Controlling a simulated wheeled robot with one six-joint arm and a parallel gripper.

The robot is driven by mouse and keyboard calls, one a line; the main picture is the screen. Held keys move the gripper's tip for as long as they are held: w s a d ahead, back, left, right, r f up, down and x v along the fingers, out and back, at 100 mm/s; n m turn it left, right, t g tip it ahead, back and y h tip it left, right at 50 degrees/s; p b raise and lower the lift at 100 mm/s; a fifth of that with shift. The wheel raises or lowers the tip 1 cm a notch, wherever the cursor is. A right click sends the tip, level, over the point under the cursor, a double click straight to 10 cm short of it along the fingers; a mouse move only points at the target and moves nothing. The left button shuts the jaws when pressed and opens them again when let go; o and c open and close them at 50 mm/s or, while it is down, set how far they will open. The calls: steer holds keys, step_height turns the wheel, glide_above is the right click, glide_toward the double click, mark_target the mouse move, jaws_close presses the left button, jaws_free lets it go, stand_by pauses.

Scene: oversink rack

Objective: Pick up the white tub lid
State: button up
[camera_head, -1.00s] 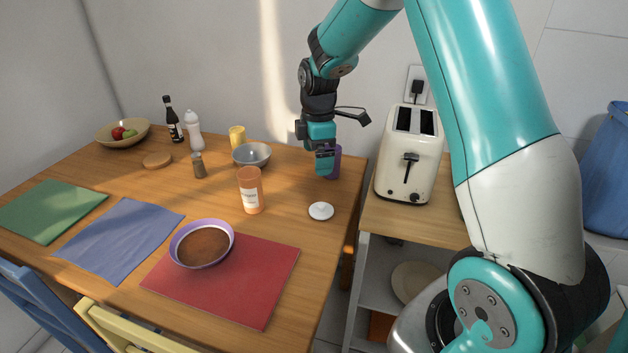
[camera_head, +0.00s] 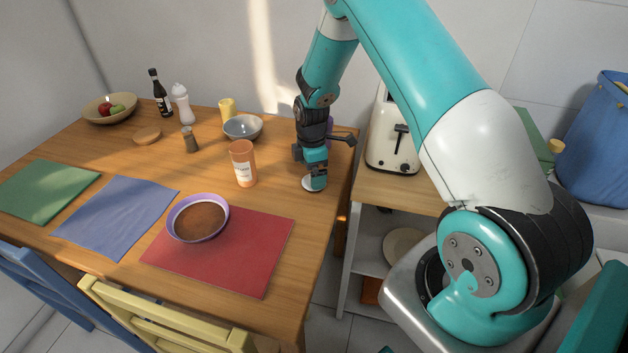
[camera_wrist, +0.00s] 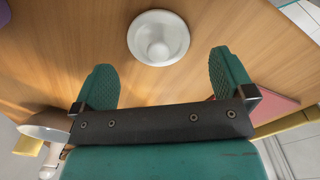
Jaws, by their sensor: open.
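The white tub lid (camera_wrist: 158,38) lies flat on the wooden table, a round disc with a raised knob in its middle. In the head view its edge (camera_head: 308,186) shows just under my gripper (camera_head: 315,183), which hides most of it. In the wrist view my gripper (camera_wrist: 160,82) is open, with its two teal fingers wide apart and nothing between them. The lid is just beyond the fingertips there, roughly centred between them. I cannot tell the exact height of the fingers above the table.
A purple-rimmed bowl (camera_head: 198,218) sits on the red mat (camera_head: 250,260). A toaster (camera_head: 392,140) stands right.

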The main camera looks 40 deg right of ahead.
step_height(320, 180, down, 3)
steer(key=shift+d+f, duration=0.1)
steer(key=shift+f, duration=0.05)
steer(key=c, duration=1)
